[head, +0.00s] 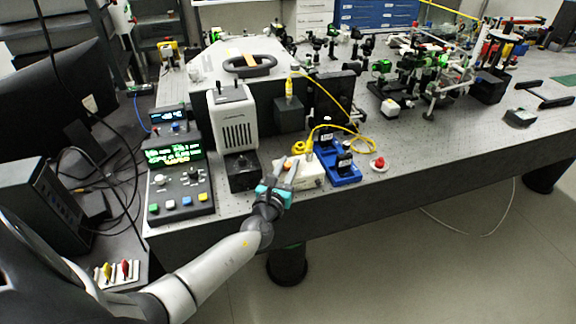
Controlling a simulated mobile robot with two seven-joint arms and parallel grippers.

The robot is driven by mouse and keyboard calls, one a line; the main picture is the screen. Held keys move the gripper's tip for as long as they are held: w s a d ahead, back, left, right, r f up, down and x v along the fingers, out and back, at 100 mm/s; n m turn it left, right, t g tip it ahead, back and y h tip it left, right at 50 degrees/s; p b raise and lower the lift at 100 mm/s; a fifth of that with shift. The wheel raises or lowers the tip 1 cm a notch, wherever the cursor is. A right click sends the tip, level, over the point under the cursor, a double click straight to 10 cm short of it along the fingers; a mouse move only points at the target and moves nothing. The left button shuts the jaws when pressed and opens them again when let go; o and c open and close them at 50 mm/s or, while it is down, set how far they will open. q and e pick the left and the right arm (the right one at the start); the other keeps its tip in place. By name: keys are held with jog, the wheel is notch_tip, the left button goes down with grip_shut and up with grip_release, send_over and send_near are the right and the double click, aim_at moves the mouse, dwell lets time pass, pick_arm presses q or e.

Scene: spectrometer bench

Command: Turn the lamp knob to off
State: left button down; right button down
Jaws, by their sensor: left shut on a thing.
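My left gripper (286,166) reaches in from the lower left to a small white box (312,176) near the front edge of the bench. Its fingers are closed at the box's left side on what appears to be the lamp knob. The fingers hide most of the knob, so its setting cannot be read. A bit of orange shows between the fingertips. A yellow cable (328,127) runs up from the box. My right gripper is not in view.
A white grilled housing (236,138) stands left of the gripper, with a control panel (181,184) with lit green displays further left. A blue holder (345,174) and a red button (379,163) sit to the right. The bench's right front is mostly bare.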

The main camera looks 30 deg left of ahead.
pick_arm(q)
jog(key=shift+n+y, duration=0.3)
jog(key=shift+y, duration=0.1)
jog(key=shift+d+n+g+y+p, duration=0.1)
jog(key=shift+n+g+y+p, duration=0.4)
jog(key=shift+n+y, duration=0.55)
jog(key=n+g+y, duration=0.1)
jog(key=y, duration=0.1)
jog(key=shift+y, duration=0.35)
jog(key=n+g+y+b, duration=0.1)
jog(key=g+y, duration=0.1)
jog(key=n+g+y+b, duration=0.1)
jog(key=n, duration=0.1)
jog(key=shift+f+n+g+y+b, duration=0.2)
jog(key=shift+n+g+y+b, duration=0.1)
jog(key=shift+g+y, duration=0.1)
jog(key=shift+r+n+g+y+b, duration=0.15)
jog(key=shift+n+g+y+b, duration=1.25)
jog(key=shift+g, duration=0.6)
jog(key=c, duration=0.7)
grip_release()
